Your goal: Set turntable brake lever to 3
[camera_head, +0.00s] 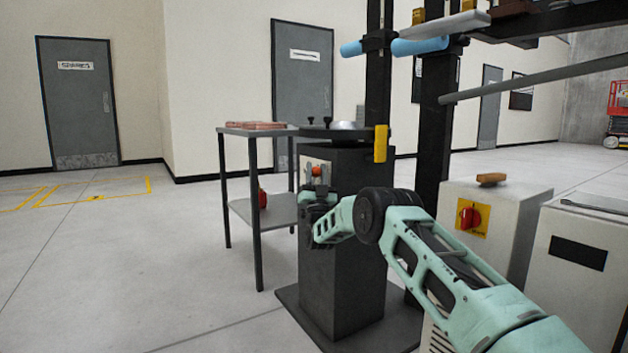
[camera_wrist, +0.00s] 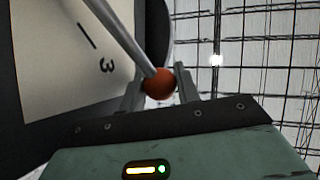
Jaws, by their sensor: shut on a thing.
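The turntable (camera_head: 345,131) sits on top of a dark pedestal (camera_head: 342,240). On the pedestal's face is a pale scale plate (camera_head: 317,172), which also shows in the wrist view (camera_wrist: 72,62) with a dark tick mark and the numeral 3. The brake lever (camera_wrist: 122,38) is a grey metal rod with an orange-red ball knob (camera_wrist: 159,82). The rod crosses the plate's right edge, to the right of the 3. My gripper (camera_wrist: 156,88) is shut on the knob, one finger on each side. In the head view my gripper (camera_head: 318,197) is at the pedestal's face and hides most of the lever.
A side table (camera_head: 258,131) stands left of the pedestal, with a red object (camera_head: 262,198) on its lower shelf. A cabinet with a red rotary switch (camera_head: 469,218) stands at the right. A yellow block (camera_head: 381,143) hangs by the turntable. The left floor is clear.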

